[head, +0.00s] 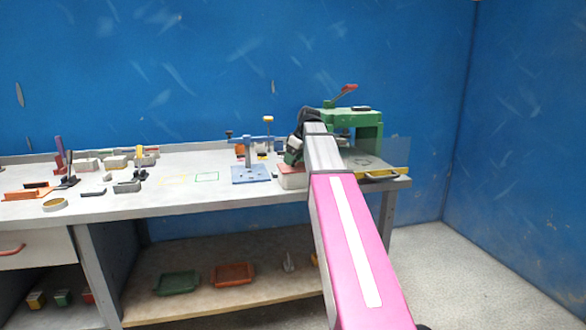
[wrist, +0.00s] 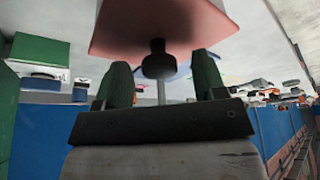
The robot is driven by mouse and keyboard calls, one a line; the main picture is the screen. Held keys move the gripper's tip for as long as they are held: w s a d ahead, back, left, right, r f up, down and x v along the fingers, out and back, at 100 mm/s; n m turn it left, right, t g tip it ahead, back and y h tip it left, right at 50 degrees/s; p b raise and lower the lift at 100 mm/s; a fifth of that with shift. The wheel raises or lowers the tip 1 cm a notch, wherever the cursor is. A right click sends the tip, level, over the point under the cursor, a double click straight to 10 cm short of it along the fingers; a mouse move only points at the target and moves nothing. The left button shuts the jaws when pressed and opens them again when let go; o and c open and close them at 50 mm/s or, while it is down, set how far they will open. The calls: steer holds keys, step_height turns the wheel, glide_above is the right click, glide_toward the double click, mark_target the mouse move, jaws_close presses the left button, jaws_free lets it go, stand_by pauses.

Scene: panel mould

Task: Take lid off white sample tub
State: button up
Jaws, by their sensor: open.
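A white tub (head: 293,182) with a reddish lid stands near the front edge of the bench, partly hidden by my arm. In the wrist view the pinkish lid (wrist: 125,35) fills the top, and a black knob (wrist: 157,62) sticks out from it. My gripper (wrist: 161,65) is open, with one green finger on each side of the knob and a gap on both sides. In the head view my gripper (head: 294,152) is just above the tub, mostly hidden by my arm.
A green press (head: 368,122) with a red handle stands right behind my arm. A blue stand (head: 250,173) is just left of the tub. Several small parts and blocks lie on the left of the bench (head: 130,206). Green (head: 177,284) and orange (head: 233,274) trays sit on the lower shelf.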

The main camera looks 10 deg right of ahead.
steer(key=shift+w+a+f, duration=0.1)
steer(key=shift+f, duration=0.3)
steer(key=c, duration=1)
steer(key=shift+r, duration=0.1)
